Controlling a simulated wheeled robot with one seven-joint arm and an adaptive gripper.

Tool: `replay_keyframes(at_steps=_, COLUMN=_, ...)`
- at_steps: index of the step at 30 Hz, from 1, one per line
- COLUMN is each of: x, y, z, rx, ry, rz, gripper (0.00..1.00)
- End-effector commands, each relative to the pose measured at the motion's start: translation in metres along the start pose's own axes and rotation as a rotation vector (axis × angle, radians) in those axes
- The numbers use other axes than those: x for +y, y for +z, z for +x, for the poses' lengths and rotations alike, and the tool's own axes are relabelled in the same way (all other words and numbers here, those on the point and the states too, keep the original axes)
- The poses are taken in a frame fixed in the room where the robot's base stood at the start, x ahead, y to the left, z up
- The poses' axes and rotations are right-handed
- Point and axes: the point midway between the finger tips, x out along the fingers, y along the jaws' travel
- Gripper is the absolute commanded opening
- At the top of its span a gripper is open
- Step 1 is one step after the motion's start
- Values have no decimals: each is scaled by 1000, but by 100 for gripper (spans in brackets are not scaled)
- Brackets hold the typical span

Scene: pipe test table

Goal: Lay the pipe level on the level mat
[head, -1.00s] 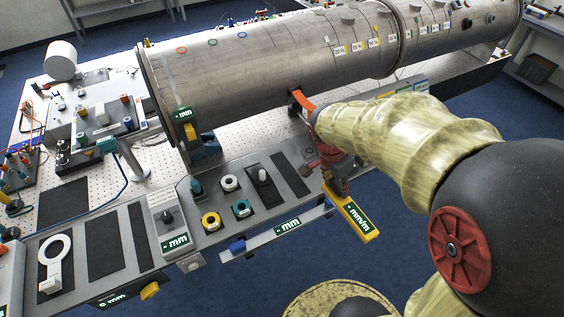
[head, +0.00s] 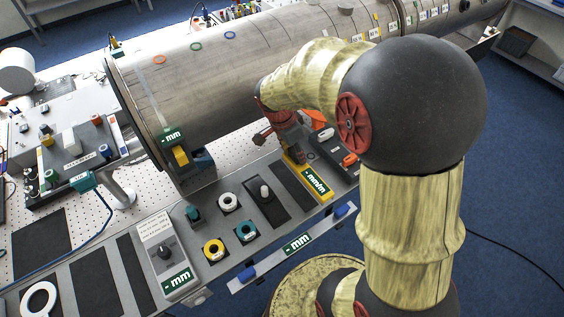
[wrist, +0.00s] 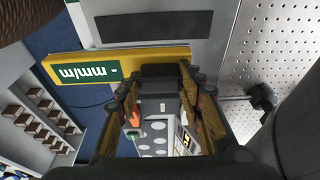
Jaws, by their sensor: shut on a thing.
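The pipe level is a yellow bar with a green "- mm/m" label (head: 312,182). My gripper (head: 287,145) is shut on its far end, and the bar slants down-right in the head view. In the wrist view the yellow bar (wrist: 75,69) runs left from between my fingers (wrist: 160,85). A bare dark mat strip (head: 291,188) lies just left of the level in the head view. It also shows beside the bar in the wrist view (wrist: 155,25). I cannot tell whether the level touches the bench, or which dark strip is the level mat.
The large steel pipe (head: 220,85) lies behind my gripper. Left of the bare strip are a white knob on a dark pad, ring gauges (head: 214,249) and a grey dial box (head: 165,254). Orange and white items lie close right of the level. A "- mm" ruler (head: 297,243) lies along the front edge.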

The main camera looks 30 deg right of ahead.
Motion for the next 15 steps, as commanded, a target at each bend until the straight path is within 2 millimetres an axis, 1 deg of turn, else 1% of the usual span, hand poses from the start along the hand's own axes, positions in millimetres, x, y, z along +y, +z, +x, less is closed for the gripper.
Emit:
replay_keyframes(at_steps=1, x=-11, y=5, z=7, rx=0, ry=2, rz=-5, gripper=1)
replay_keyframes(at_steps=3, x=-20, y=11, z=20, rx=0, ry=3, rz=-4, gripper=1)
replay_keyframes(at_steps=7, x=-36, y=20, z=38, rx=0, ry=2, rz=-2, gripper=1)
replay_keyframes(at_steps=10, x=-44, y=24, z=46, rx=0, ry=1, rz=-1, gripper=1)
replay_keyframes(at_steps=15, x=-51, y=27, z=52, rx=1, ry=-1, rz=0, gripper=1)
